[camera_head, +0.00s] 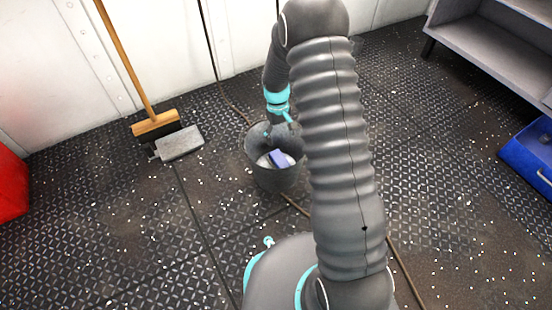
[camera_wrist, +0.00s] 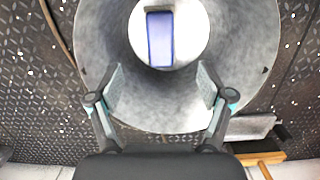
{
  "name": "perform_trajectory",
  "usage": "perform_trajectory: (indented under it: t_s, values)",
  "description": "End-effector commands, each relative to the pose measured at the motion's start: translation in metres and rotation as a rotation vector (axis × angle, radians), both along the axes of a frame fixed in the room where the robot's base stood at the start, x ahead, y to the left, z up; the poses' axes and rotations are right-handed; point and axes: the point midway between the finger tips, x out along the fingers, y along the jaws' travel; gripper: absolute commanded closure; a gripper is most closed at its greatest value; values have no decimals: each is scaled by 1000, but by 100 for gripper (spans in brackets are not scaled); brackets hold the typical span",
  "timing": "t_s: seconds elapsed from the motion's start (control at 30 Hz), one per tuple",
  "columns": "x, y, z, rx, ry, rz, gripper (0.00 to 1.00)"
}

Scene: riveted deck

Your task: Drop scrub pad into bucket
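The bucket (camera_head: 276,176) is a grey round pail standing on the deck floor; its inner wall (camera_wrist: 106,32) fills much of the wrist view. The scrub pad (camera_head: 278,158), a blue-violet rectangular block, lies inside the bucket. In the wrist view the scrub pad (camera_wrist: 160,40) lies on the pale round bottom, apart from my fingers. My gripper (camera_wrist: 160,75) is open and empty, its two fingers wide apart over the bucket's opening. In the head view it is at the bucket's back rim, its fingertips hard to make out.
A broom (camera_head: 156,123) leans on the white wall, with a grey block-like thing (camera_head: 180,143) beside it. A red object (camera_head: 12,185) is at the left edge. A grey shelf (camera_head: 490,50) and a blue bin (camera_head: 530,160) stand at right. A thin brown line (camera_head: 400,262) crosses the floor.

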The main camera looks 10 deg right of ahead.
Motion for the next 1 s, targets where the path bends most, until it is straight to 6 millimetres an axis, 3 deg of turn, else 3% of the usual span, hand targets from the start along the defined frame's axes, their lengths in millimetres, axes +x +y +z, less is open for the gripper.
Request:
perform_trajectory:
  t_s: [0.37, 0.8, 1.0]
  values:
    - [1, 0, 8, 0, -1, 0, 20]
    - [13, 4, 86, 0, -3, 0, 20]
    - [16, 5, 110, 0, -1, 0, 20]
